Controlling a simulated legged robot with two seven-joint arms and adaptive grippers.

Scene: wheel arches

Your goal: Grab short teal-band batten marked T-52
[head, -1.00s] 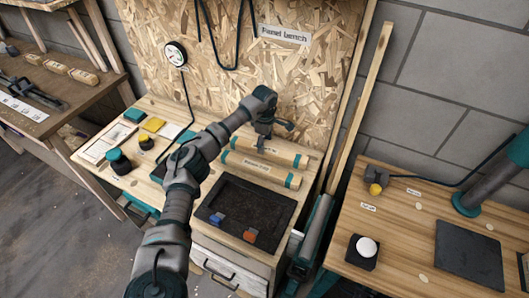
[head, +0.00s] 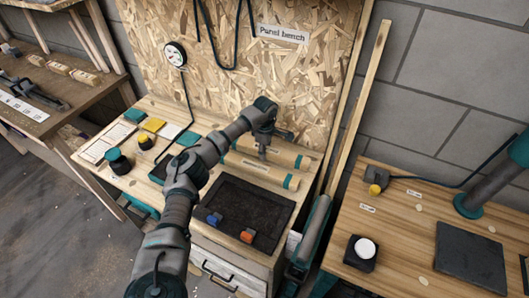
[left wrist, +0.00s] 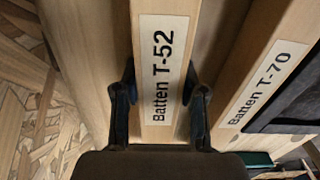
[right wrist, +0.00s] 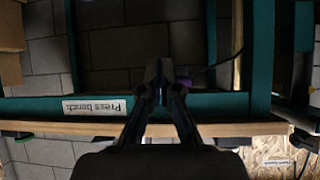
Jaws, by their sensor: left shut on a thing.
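The batten marked T-52 (left wrist: 160,66) is pale wood with a white label, and it runs between my left gripper's fingers in the left wrist view. My left gripper (left wrist: 161,98) is shut on it. In the head view the left gripper (head: 262,153) is at the rear batten (head: 289,157) on the bench; its teal band shows at the right end. The front batten, marked T-70 (left wrist: 266,80), lies beside it, apart from the fingers. My right gripper (right wrist: 162,84) looks shut and empty in the right wrist view.
A black tray (head: 282,207) with a blue and an orange piece lies just in front of the battens. The chipboard back panel (head: 300,85) rises behind them. Jars and pads stand at the bench's left. A second bench (head: 405,245) is at the right.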

